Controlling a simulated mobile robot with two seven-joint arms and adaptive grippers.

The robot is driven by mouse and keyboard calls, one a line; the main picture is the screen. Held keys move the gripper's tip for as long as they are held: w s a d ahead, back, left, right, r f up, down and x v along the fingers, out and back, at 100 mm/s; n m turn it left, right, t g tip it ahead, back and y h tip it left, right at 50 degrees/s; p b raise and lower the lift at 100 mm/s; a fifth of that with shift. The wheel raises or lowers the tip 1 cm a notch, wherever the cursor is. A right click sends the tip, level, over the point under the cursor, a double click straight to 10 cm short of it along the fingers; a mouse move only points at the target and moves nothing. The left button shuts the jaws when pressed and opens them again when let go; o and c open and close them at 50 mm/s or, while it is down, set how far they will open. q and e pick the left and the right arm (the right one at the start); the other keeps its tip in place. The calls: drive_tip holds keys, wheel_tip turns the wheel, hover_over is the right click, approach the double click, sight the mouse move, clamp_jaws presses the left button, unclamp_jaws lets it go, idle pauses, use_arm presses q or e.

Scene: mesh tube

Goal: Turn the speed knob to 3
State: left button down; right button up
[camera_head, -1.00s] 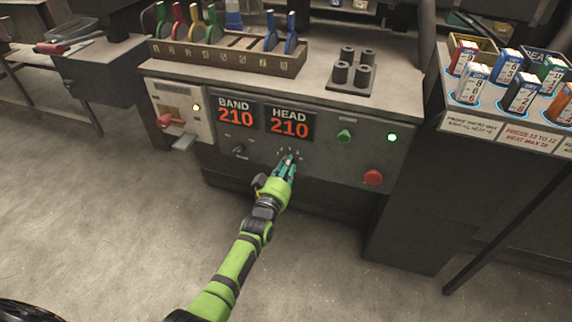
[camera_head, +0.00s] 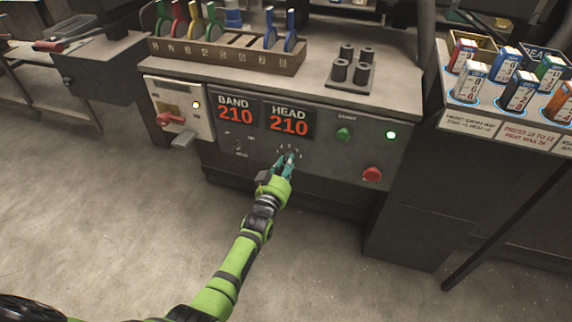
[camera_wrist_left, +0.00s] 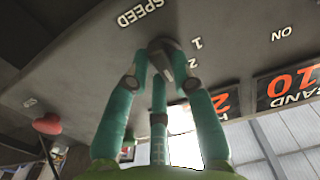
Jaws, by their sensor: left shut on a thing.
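The speed knob (camera_wrist_left: 168,56) is a dark round knob on the grey panel (camera_head: 330,160), below the HEAD display. In the left wrist view the word SPEED (camera_wrist_left: 140,12) and the marks 1 and 2 show beside it, upside down. My left gripper (camera_head: 289,160) has teal fingers and is shut on the knob. In the wrist view its fingers (camera_wrist_left: 160,75) are around the knob. In the head view the fingers hide most of the knob. The exact mark it points to cannot be read. My right gripper is not in view.
The BAND display (camera_head: 237,115) and HEAD display (camera_head: 289,121) both read 210. A smaller knob (camera_head: 239,146) is to the left. A red-handled lever (camera_head: 170,118) is at far left.

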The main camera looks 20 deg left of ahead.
use_arm(q)
drive_tip(key=c, duration=1)
unclamp_jaws()
drive_tip(key=shift+c, duration=0.2)
drive_tip(key=s, duration=1.2)
drive_tip(key=shift+a, duration=0.2)
drive_tip(key=shift+f, duration=0.1)
